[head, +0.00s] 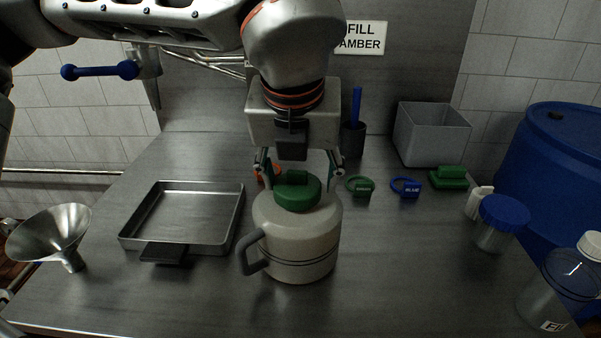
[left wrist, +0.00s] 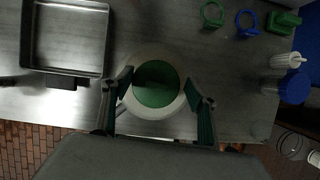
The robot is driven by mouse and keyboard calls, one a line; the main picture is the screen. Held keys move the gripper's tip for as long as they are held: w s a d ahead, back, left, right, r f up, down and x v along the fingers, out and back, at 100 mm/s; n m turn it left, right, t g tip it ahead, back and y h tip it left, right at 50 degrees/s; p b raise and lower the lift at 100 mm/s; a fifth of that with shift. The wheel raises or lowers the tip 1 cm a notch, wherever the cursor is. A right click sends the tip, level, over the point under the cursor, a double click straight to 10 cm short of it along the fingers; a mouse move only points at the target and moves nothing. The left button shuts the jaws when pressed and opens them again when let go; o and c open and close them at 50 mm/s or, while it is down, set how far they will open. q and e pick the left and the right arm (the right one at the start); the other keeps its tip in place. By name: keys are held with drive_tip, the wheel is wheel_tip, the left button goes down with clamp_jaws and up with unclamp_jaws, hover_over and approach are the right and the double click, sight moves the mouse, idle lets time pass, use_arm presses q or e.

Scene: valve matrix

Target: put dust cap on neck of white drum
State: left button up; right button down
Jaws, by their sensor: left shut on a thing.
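The white drum (head: 296,240), with a grey side handle and dark bands, stands upright on the steel table. The green dust cap (head: 298,193) is at the top of the drum, over its neck. My left gripper (head: 298,180) comes down from above and is shut on the green cap, one finger on each side. In the left wrist view the cap (left wrist: 156,84) lies between the fingers, with the drum's pale top around it. The neck is hidden under the cap, so I cannot tell whether the cap is seated. My right gripper is not in view.
A steel tray (head: 184,247) and a funnel (head: 50,235) are at left. Behind the drum are an orange item, green ring (head: 360,186), blue ring (head: 405,187) and green block (head: 449,179). A grey bin (head: 432,134) and blue-lidded jars (head: 504,213) are at right.

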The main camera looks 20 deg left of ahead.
use_arm(q)
drive_tip(key=o, duration=0.9)
drive_tip(key=shift+v, duration=6)
drive_tip(key=shift+s+f, duration=0.1)
